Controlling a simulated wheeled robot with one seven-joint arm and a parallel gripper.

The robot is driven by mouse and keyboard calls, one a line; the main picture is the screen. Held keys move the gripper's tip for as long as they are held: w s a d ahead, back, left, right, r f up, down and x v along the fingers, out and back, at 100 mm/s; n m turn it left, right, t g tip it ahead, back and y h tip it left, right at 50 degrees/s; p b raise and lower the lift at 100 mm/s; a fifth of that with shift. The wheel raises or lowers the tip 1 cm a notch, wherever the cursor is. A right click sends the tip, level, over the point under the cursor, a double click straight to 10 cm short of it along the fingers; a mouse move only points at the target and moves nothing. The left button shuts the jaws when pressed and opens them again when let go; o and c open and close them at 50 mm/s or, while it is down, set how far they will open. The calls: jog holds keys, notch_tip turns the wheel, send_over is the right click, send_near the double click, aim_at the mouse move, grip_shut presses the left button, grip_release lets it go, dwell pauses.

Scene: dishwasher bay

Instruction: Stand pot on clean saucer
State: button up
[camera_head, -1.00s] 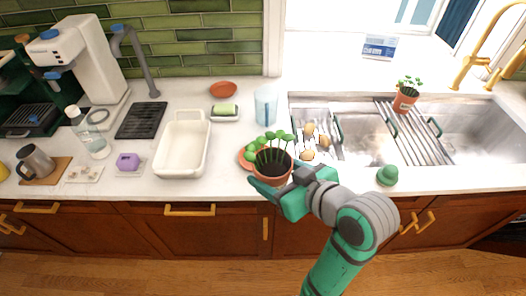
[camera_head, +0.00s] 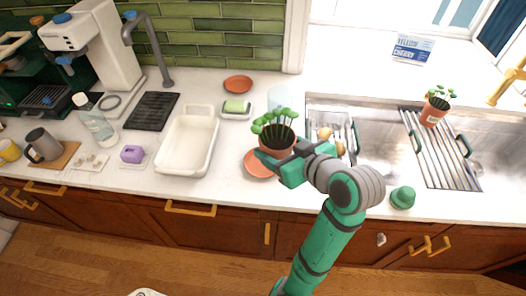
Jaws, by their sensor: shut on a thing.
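My gripper (camera_head: 284,166) is shut on a terracotta pot (camera_head: 276,152) with dark soil and green seedlings. It holds the pot roughly upright near the counter's front edge. A terracotta saucer (camera_head: 256,168) lies on the counter just left of and partly behind the held pot in the picture; the pot hides part of it. The pot appears to be above the saucer, but the exact gap cannot be told. A second terracotta saucer (camera_head: 238,84) lies near the back wall. Which saucer is clean cannot be told for certain.
A white basin (camera_head: 188,143) stands left of the front saucer. A green sponge on a dish (camera_head: 236,107) and a clear jug (camera_head: 282,97) stand behind. Another potted plant (camera_head: 434,112) stands on the sink rack (camera_head: 440,160). A green knob-shaped item (camera_head: 402,197) sits at front right.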

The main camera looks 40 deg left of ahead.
jog(key=w+a+f, duration=0.1)
jog(key=a+f, duration=0.1)
jog(key=w+a+f, duration=0.1)
jog(key=a+f, duration=0.3)
jog(key=shift+w+a+f, duration=0.2)
jog(key=shift+w+f, duration=0.1)
jog(key=shift+w, duration=0.1)
jog(key=shift+w+a+f, duration=0.1)
jog(key=shift+a+f, duration=0.1)
jog(key=shift+f, duration=1.55)
jog(key=shift+f, duration=0.15)
jog(key=o, duration=1.4)
jog(key=shift+c, duration=0.2)
jog(key=shift+r, duration=0.2)
jog(key=v, duration=1.2)
jog(key=shift+d+f, duration=0.1)
jog(key=shift+f, duration=0.05)
